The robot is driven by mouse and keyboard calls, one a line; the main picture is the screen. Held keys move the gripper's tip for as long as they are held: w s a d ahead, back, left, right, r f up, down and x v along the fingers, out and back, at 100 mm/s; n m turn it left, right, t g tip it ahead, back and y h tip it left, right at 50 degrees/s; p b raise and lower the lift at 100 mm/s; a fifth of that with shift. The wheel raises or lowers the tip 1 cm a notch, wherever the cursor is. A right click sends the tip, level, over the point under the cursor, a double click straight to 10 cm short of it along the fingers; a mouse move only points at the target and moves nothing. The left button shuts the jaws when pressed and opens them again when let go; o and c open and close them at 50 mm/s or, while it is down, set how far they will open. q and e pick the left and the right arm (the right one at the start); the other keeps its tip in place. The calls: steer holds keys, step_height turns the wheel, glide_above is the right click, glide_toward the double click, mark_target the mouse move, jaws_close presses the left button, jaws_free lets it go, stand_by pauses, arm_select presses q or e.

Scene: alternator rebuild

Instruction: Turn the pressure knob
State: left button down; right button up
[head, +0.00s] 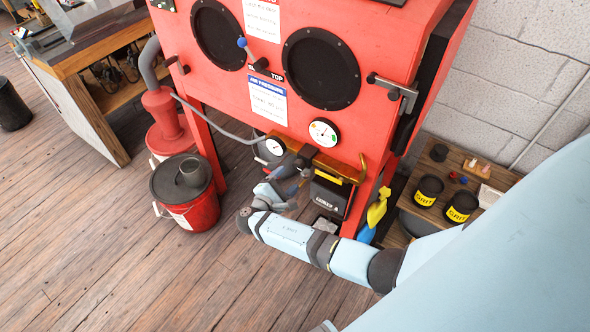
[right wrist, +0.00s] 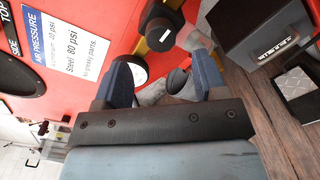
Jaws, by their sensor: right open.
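The black round pressure knob (right wrist: 160,34), with a small white label, is on a gold bracket on the red cabinet front in the right wrist view. My right gripper (right wrist: 164,70) is open, its two blue fingers pointing towards the knob. The knob sits just beyond the fingertips, roughly between them, with no visible contact. A white gauge (right wrist: 136,69) beside the knob is partly covered by the left-hand finger. In the head view my right gripper (head: 297,165) is low at the cabinet front, largely hiding the knob. My left gripper is not in view.
The red cabinet (head: 212,83) has two black ports and a white dial (head: 323,132) above the gripper. A black box (head: 330,192) is close to the right. A red bucket (head: 190,205) stands left. A low shelf with black tins (head: 428,189) is right.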

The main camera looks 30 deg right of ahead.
steer(key=v, duration=0.7)
steer(key=shift+b, duration=0.35)
steer(key=s+a+f+m+y+p, duration=0.1)
steer(key=s+f+y+p, duration=0.15)
steer(key=s+y, duration=0.4)
steer(key=s+a+f+m+y+p, duration=0.1)
steer(key=s+f+m+y+p, duration=0.1)
steer(key=s+f+y, duration=0.35)
steer(key=s+a+r+m+t+y+p, duration=0.1)
steer(key=s+r+m+t+y, duration=0.1)
steer(key=r, duration=0.5)
steer(key=s+a+r+m+t+y+p, duration=0.1)
steer(key=s+r+m+t+y, duration=0.1)
steer(key=s+r+m+y, duration=0.2)
steer(key=s+r+y, duration=0.1)
steer(key=s+r, duration=0.2)
steer(key=r, duration=0.1)
steer(key=shift+s+r+m+y+p, duration=0.2)
steer(key=shift+s+m+y+p, duration=0.15)
steer(key=shift+s+m+y, duration=0.05)
